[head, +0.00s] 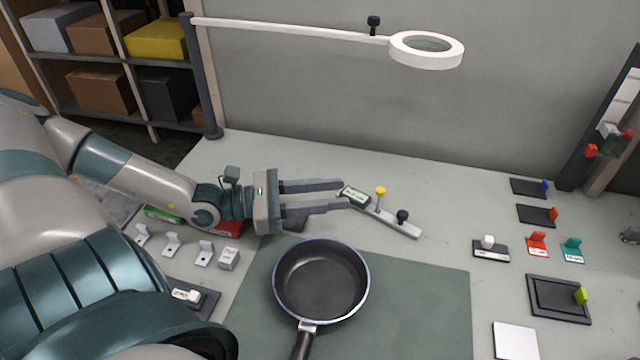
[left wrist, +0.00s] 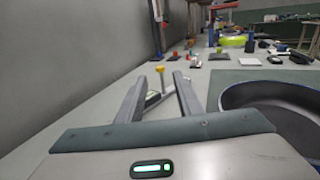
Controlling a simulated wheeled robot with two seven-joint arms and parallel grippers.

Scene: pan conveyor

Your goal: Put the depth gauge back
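The depth gauge (head: 402,225) looks like a grey bar with a small display, a yellow knob and a black knob. It lies on the table behind the pan, angled away to the right. My left gripper (head: 346,194) reaches in from the left, its fingers apart and its tips close to the gauge's display end. In the left wrist view, the gauge with its yellow knob (left wrist: 160,69) shows between and just beyond the open fingers (left wrist: 159,77). I cannot tell whether the fingers touch it. My right gripper is not in view.
A black pan (head: 320,282) stands on the green mat (head: 430,300). A ring lamp (head: 427,50) hangs overhead. Black trays (head: 560,312) and coloured tabs (head: 537,243) lie at the right. Small white brackets (head: 204,253) and a dark tray (head: 207,303) are near my left arm.

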